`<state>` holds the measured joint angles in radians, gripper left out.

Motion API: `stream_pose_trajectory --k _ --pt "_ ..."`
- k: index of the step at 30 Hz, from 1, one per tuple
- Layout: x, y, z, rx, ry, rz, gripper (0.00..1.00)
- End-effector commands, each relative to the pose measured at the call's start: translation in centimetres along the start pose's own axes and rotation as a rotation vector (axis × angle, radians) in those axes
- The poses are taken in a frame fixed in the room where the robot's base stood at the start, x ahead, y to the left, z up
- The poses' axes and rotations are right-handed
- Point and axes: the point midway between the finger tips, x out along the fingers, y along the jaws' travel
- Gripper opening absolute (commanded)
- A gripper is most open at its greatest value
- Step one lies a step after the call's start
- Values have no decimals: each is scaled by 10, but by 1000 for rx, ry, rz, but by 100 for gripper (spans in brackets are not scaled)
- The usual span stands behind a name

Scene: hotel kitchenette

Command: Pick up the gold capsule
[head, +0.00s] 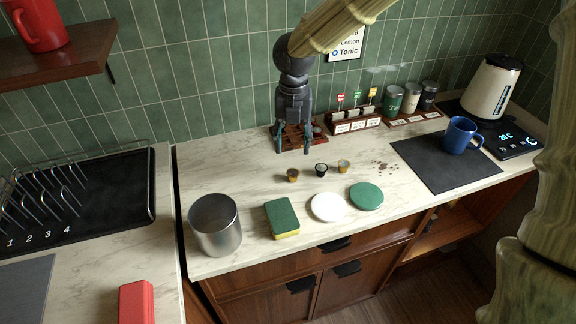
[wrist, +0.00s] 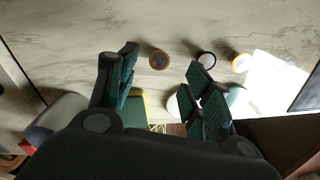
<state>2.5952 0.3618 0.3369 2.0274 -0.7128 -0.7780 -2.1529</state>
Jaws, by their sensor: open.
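Three small capsules stand in a row on the marble counter. The left one is brown-topped with a gold-brown body (head: 292,175), the middle one is black with a pale top (head: 321,168), and the right one is gold with a pale top (head: 343,166). The wrist view shows the brown-topped one (wrist: 159,61), the black one (wrist: 206,59) and the gold, pale-topped one (wrist: 240,63). My gripper (head: 293,149) is open and empty, pointing down behind the left capsule. In the wrist view, that capsule appears between my fingertips (wrist: 163,56), beyond them; the other two lie to the right.
In front are a metal canister (head: 215,226), a sponge (head: 282,218), a white disc (head: 328,207) and a green disc (head: 366,196). A wooden rack (head: 313,133) stands behind my gripper. At right are a dark mat (head: 440,171), blue mug (head: 460,136) and kettle (head: 492,88).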

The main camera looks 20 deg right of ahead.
Motion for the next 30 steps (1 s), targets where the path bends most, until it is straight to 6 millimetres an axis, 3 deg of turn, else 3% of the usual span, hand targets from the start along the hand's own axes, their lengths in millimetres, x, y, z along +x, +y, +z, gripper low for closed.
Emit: stream_pose_trajectory --k 4,9,17,24,30 --pt "22 1 -2 -3 2 -2 50" --pt "44 5 10 -1 11 -5 50" --pt "65 3 11 1 18 -7 50" --pt "95 1 10 3 17 -8 50" --pt "105 1 10 2 17 -5 50"
